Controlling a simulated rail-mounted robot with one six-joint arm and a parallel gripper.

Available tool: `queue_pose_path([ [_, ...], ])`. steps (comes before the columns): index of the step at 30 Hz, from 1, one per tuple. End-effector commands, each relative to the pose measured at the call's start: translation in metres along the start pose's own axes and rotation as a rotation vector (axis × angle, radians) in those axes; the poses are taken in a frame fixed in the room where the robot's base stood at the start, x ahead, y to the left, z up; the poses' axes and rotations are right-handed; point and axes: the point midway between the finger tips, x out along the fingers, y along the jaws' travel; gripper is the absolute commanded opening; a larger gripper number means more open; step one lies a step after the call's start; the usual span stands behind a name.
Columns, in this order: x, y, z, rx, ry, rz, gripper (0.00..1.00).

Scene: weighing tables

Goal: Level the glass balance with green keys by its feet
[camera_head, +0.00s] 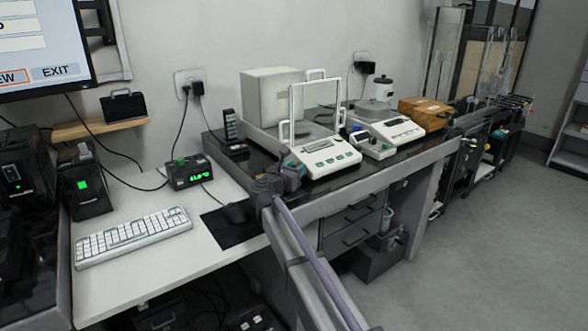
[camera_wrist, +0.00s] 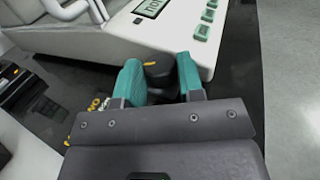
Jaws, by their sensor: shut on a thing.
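The glass balance with green keys (camera_head: 326,160) stands on the dark-topped weighing table, with a small display and a glass draft shield framed in white. In the wrist view its white front (camera_wrist: 215,30) fills the top, with the display and green keys showing. My gripper (camera_head: 290,169) is at the balance's front left corner. In the wrist view its two teal fingers (camera_wrist: 159,78) are shut on a black round foot (camera_wrist: 158,70) with a yellow mark, under the balance's front edge. The other feet and any level bubble cannot be made out.
A second balance (camera_head: 403,131) with a round pan stands to the right, near a brown box (camera_head: 425,112). A white box (camera_head: 272,97) is behind.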

Motion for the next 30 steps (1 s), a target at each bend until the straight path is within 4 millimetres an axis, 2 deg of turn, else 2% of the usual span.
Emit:
queue_pose_path([
  [1,-0.0019,-0.0066,0.0001,0.0,0.0,0.059,0.11],
  [6,-0.0002,-0.0065,0.0001,0.0,0.0,0.211,0.11],
  [15,0.0003,-0.0046,0.0,0.0,0.0,0.233,0.12],
  [16,0.0003,-0.0046,0.0,0.0,0.0,0.233,0.36],
  [18,0.0003,-0.0046,0.0,0.0,0.0,0.233,0.43],
  [24,0.0006,-0.0051,0.0,0.0,0.0,0.231,0.61],
  [30,0.0011,-0.0059,0.0,0.0,0.0,0.228,0.61],
])
